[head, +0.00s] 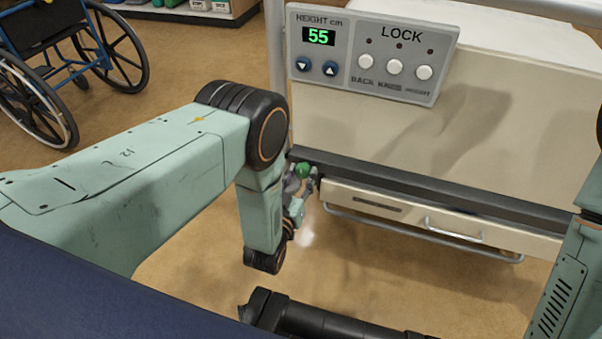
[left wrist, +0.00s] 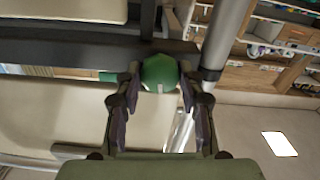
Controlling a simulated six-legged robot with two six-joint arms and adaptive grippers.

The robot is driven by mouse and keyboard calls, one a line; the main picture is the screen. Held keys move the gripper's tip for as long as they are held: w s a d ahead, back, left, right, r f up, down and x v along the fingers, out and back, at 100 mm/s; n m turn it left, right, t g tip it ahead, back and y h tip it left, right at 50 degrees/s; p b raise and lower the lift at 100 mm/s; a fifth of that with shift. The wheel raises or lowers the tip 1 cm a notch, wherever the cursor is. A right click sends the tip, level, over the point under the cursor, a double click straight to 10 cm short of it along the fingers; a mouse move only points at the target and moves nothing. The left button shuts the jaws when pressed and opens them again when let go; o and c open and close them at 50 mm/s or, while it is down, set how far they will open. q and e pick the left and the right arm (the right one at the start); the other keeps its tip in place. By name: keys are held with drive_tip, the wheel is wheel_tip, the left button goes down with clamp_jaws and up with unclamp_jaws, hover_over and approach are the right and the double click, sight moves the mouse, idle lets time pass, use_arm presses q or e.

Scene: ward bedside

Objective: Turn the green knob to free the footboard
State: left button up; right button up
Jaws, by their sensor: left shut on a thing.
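The green knob (head: 303,170) sits at the left end of the dark bar below the cream footboard (head: 430,135). My left gripper (head: 301,184) reaches it from the front and is shut on it. In the left wrist view the round green knob (left wrist: 159,73) lies between the two fingertips of the left gripper (left wrist: 157,88), with a pale mark on its face. The footboard stands upright above the dark bar. My right arm shows at the right edge of the head view, but its gripper is out of view.
A control panel (head: 372,55) reading 55 hangs on the footboard's top. A drawer (head: 450,222) with a metal handle and a rail sits below the bar. A wheelchair (head: 70,55) stands at the upper left.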

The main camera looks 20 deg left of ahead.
use_arm(q)
drive_tip(key=n+p, duration=0.1)
drive_tip(key=n, duration=0.2)
drive_tip(key=shift+n+p, duration=0.3)
drive_tip(key=shift+p, duration=0.1)
drive_tip(key=n+p, duration=0.1)
drive_tip(key=n, duration=0.3)
drive_tip(key=shift+s+p, duration=0.1)
drive_tip(key=shift+p, duration=0.3)
drive_tip(key=n+p, duration=0.1)
drive_tip(key=n, duration=0.3)
drive_tip(key=shift+n, duration=0.4)
drive_tip(key=shift+n+p, duration=0.55)
drive_tip(key=shift+n, duration=1.35)
drive_tip(key=o, duration=1.2)
drive_tip(key=shift+c, duration=0.2)
drive_tip(key=s, duration=1.2)
drive_tip(key=shift+a, duration=0.2)
